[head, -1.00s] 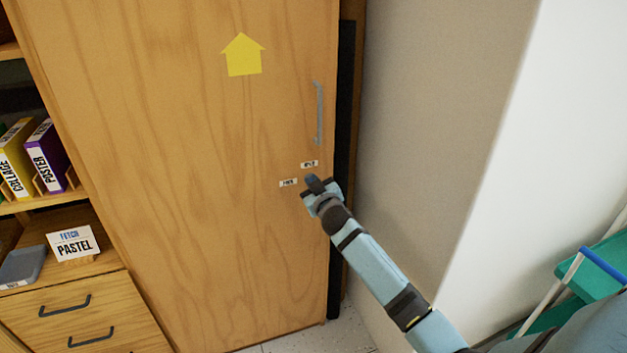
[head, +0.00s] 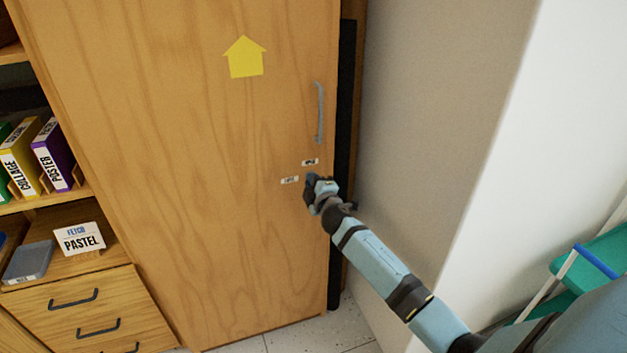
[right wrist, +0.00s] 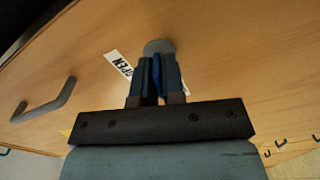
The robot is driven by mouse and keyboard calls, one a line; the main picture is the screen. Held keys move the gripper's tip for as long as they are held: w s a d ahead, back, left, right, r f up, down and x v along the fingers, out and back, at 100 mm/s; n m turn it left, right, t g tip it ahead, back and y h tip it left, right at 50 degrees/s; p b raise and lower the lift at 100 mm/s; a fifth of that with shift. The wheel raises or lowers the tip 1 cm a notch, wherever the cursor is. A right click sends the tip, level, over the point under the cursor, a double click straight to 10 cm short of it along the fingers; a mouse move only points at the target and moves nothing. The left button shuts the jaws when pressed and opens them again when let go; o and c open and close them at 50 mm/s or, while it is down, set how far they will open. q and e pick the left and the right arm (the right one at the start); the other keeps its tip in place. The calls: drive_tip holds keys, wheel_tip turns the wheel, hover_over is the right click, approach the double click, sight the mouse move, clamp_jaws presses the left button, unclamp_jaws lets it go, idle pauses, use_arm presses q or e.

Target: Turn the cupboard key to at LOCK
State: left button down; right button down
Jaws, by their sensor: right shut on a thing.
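The wooden cupboard door (head: 200,200) stands shut, with a grey bar handle (head: 319,112) near its right edge. Below the handle are two small white labels, an upper one (head: 310,162) and a lower left one (head: 289,180). My right gripper (head: 311,183) is at the door just below the labels. In the right wrist view its fingers (right wrist: 157,78) are shut on the blue key (right wrist: 157,72), which they mostly hide. The round grey lock plate (right wrist: 158,47) is just beyond the fingertips. The OPEN label (right wrist: 118,64) is beside it; another label is mostly hidden behind the fingers. My left gripper is out of view.
A yellow arrow (head: 245,57) is on the door. Shelves with binders (head: 53,155) and drawers (head: 90,310) stand at the left. A beige wall (head: 420,120) is close on the right, with a green stepped thing (head: 595,260) at the lower right.

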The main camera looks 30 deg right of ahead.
drive_tip(key=shift+n, duration=1.4)
drive_tip(key=shift+p, duration=0.3)
drive_tip(key=c, duration=1.3)
unclamp_jaws()
drive_tip(key=v, duration=1.4)
drive_tip(key=shift+f, duration=0.1)
